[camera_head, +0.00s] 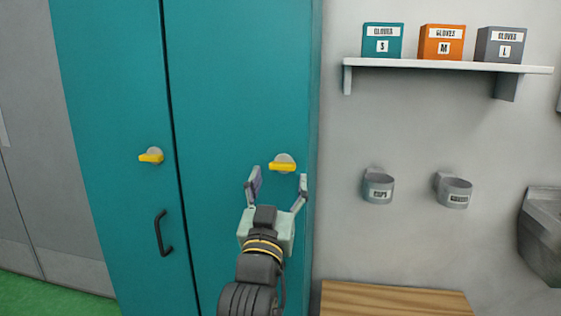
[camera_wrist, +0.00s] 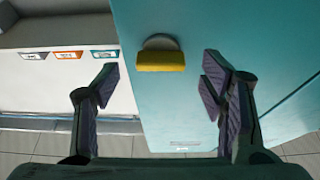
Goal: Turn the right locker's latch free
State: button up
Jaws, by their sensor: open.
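The right locker door (camera_head: 220,100) is teal and closed. Its latch (camera_head: 283,165) is a yellow bar on a round grey base, lying roughly horizontal. My gripper (camera_head: 278,176) is open and empty just below the latch in the head view, with a finger to each side. In the wrist view the yellow latch bar (camera_wrist: 160,61) sits between and slightly beyond the open fingertips (camera_wrist: 161,76). The fingers do not appear to touch it. The left locker door's latch (camera_head: 151,156) is a similar yellow bar, roughly horizontal.
A black door handle (camera_head: 163,233) is on the left door. Right of the locker, a wall shelf (camera_head: 450,66) holds three glove boxes, with two grey cup holders (camera_head: 378,187) below. A wooden surface (camera_head: 395,300) is at the bottom right. The door around the latch is clear.

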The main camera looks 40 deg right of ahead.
aim_at(283, 165)
jog(key=shift+x, duration=1.15)
jog(key=shift+c, duration=0.4)
jog(key=c, duration=1.1)
